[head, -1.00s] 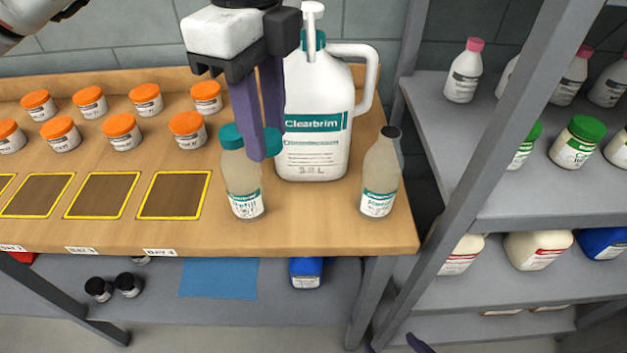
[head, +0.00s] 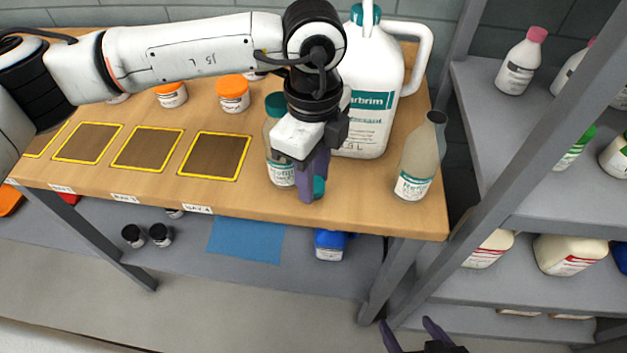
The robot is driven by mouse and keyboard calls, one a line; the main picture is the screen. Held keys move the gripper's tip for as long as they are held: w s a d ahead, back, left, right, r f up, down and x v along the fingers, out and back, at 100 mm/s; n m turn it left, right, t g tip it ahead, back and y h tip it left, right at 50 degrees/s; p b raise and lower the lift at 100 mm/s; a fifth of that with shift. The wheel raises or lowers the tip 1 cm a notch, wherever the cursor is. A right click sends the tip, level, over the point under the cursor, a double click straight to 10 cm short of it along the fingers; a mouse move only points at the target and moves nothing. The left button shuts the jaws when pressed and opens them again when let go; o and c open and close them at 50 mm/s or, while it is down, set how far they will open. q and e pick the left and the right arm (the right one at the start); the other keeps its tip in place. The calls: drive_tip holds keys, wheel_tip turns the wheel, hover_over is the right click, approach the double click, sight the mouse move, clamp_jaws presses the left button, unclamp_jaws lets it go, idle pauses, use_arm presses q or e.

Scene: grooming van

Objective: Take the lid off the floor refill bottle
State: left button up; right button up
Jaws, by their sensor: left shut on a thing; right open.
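Two pale refill bottles stand upright on the wooden bench. The left bottle (head: 281,172) has a teal lid (head: 275,104) on and is partly hidden behind my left gripper. The right bottle (head: 416,160) shows a dark grey top with no teal lid on it. The labels are too small to tell which is the floor one. My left gripper (head: 313,182) is shut on a loose teal lid (head: 319,187), low near the bench's front edge; whether the lid touches the bench I cannot tell. My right gripper (head: 416,335) is open and empty at the bottom, below the bench.
A large white Clearbrim jug (head: 370,90) stands between and behind the bottles. Orange-lidded jars (head: 233,95) and yellow-edged squares (head: 215,156) lie to the left. A grey shelf unit (head: 490,150) with bottles stands at right. Bare bench shows in front of the right bottle.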

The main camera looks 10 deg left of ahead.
use_arm(q)
wheel_tip(320, 180, down, 2)
drive_tip(key=shift+f, duration=0.1)
drive_tip(key=shift+f, duration=0.2)
drive_tip(key=o, duration=1.1)
drive_tip(key=shift+o, duration=0.2)
drive_tip(key=shift+r, duration=0.1)
drive_tip(key=shift+r, duration=0.2)
wheel_tip(320, 180, up, 12)
drive_tip(key=shift+b, duration=0.45)
